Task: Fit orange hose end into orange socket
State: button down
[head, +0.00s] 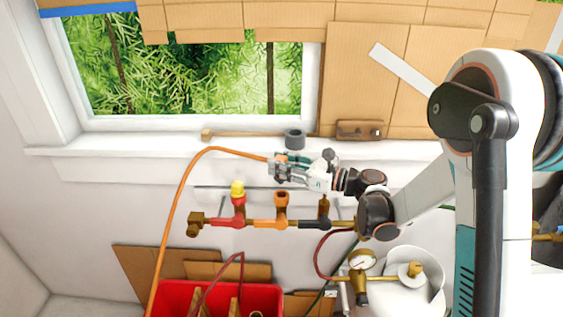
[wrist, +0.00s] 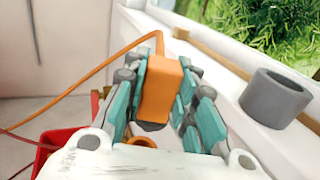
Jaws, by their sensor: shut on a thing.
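My gripper (head: 281,168) is shut on the orange hose end (wrist: 161,88), a block-shaped orange piece between the teal finger pads in the wrist view. In the head view the fingers mostly hide it. The orange hose (head: 180,195) runs from it to the left and down past the red crate. The orange socket (head: 281,205) stands upright on the pipe manifold, open at the top, below my gripper and apart from it. In the wrist view a part of its orange rim (wrist: 141,142) shows beneath the hose end.
Beside the orange socket, the manifold carries a red socket with a yellow piece (head: 238,193) and a dark section (head: 314,223). A grey ring (head: 294,139) sits on the window sill behind my gripper. A red crate (head: 178,294) and a gauge (head: 362,261) are lower down.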

aim_at(282, 183)
jog(key=shift+f+b, duration=1.35)
jog(key=shift+f, duration=1.15)
jog(key=shift+d+b, duration=0.1)
jog(key=shift+b, duration=0.25)
jog(key=shift+f+b, duration=0.5)
jog(key=shift+f, duration=0.05)
jog(key=c, duration=1.6)
grip_release()
jog(key=b+v, duration=0.1)
jog(key=v, duration=1)
jog(key=shift+s, duration=0.1)
jog(key=shift+r, duration=0.1)
